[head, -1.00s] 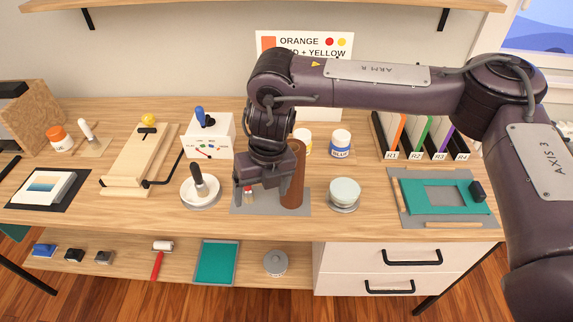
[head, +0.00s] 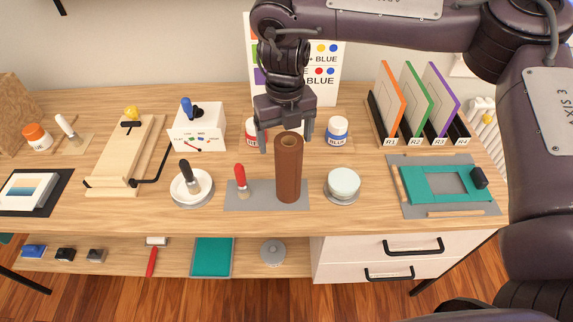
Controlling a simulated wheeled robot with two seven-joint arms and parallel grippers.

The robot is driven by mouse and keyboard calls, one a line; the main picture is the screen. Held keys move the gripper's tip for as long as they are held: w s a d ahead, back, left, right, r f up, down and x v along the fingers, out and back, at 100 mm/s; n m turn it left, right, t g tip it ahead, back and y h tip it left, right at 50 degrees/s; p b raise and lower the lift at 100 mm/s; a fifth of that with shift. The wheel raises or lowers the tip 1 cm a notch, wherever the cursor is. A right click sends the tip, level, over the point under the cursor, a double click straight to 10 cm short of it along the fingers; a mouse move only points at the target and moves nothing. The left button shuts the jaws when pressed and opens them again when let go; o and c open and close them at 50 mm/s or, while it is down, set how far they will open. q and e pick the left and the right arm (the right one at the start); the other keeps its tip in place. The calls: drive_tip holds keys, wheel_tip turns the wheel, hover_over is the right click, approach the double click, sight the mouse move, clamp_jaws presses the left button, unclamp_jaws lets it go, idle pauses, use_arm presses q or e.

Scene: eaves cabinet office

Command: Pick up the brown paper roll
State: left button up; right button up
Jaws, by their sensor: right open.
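The brown paper roll (head: 289,175) is a hollow brown tube standing upright on a grey mat (head: 262,203) on the workbench. Its open top end shows. My right gripper (head: 285,145) is open, at the height of the roll's upper part. One finger shows to the left of the roll and one to the right, with gaps on both sides. The roll's top covers part of the gripper, so the gripper body is behind it. I cannot tell whether the fingertips reach around the roll. My left gripper is not in view.
A red-handled tool (head: 241,182) stands on the mat left of the roll. A pale round-topped container (head: 342,183) stands close to its right. Red (head: 252,132) and blue (head: 337,131) labelled jars are behind. A teal frame (head: 411,185) lies farther right.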

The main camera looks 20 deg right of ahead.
sight(288, 171)
drive_tip(key=f, duration=0.5)
drive_tip(key=shift+s+d+f, duration=0.2)
drive_tip(key=shift+d+f, duration=0.1)
drive_tip(key=shift+d, duration=0.05)
drive_tip(key=shift+f, duration=0.5)
drive_tip(key=shift+c, duration=0.8)
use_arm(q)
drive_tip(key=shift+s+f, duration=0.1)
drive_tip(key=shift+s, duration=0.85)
use_arm(e)
drive_tip(key=c, duration=1)
